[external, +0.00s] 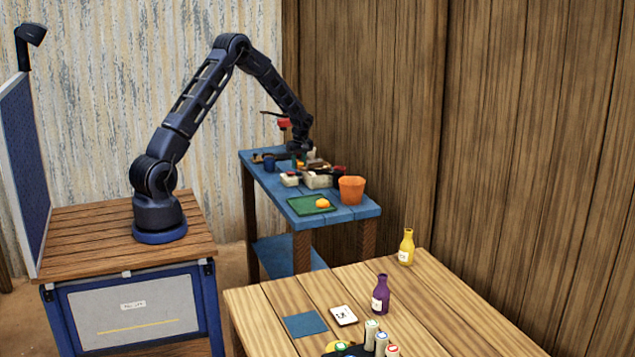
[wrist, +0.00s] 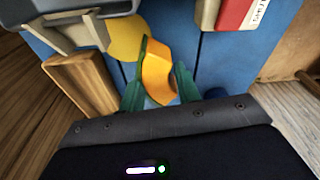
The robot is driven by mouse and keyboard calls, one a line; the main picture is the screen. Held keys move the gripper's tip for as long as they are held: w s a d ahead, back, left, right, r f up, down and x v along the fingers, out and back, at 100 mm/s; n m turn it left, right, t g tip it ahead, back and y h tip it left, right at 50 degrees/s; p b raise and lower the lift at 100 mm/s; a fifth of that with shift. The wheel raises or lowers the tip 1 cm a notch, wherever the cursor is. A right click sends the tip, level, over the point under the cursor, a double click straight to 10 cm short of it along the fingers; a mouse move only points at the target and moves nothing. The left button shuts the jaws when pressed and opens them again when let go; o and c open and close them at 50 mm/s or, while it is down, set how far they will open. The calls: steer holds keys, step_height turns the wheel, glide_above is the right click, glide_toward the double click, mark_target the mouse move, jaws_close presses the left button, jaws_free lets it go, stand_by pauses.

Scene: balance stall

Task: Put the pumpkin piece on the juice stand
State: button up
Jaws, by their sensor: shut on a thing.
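My gripper (external: 299,158) is low over the far part of the blue table (external: 365,211). In the wrist view, its two green fingers (wrist: 159,88) are shut on an orange, curved piece (wrist: 156,70), which looks like the pumpkin piece. A flat yellow-orange round thing (wrist: 125,38) lies just behind it. In the external view the held piece is small and partly hidden by the gripper. I cannot tell for sure which thing is the juice stand; the wooden table (external: 262,309) in front carries a yellow bottle (external: 406,248) and a purple bottle (external: 380,294).
On the blue table are a green mat (external: 301,207) with an orange item (external: 322,203), an orange pot (external: 351,189), a dark blue cup (external: 269,164) and pale containers (external: 317,181). The front table also holds a blue square (external: 305,324), a card (external: 343,315) and capped bottles (external: 371,334).

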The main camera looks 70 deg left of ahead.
mark_target(301, 163)
steer(key=shift+f, duration=1.25)
steer(key=o, duration=1)
steer(key=shift+f, duration=0.1)
steer(key=shift+c, duration=0.2)
steer(key=r, duration=0.4)
steer(key=d+r, duration=0.1)
steer(key=r, duration=0.3)
steer(key=d+r, duration=0.1)
steer(key=r, duration=0.3)
steer(key=shift+w+r, duration=0.1)
steer(key=shift+w, duration=0.05)
steer(key=s+d+r+m+t, duration=0.1)
steer(key=s+d+r+m, duration=0.4)
steer(key=s+d+r, duration=0.45)
steer(key=s+d+r+m+t, duration=0.1)
steer(key=s+d+r+m, duration=0.4)
steer(key=d+r, duration=0.75)
steer(key=s+d+r+m+t+h, duration=0.1)
steer(key=s+d+m, duration=0.4)
steer(key=s, duration=0.9)
steer(key=s+d+r+m+t, duration=0.1)
steer(key=s+d+m, duration=0.4)
steer(key=s+d, duration=0.4)
steer(key=s, duration=0.4)
steer(key=shift+s+r+t+h, duration=0.35)
steer(key=shift+s+t+h, duration=0.05)
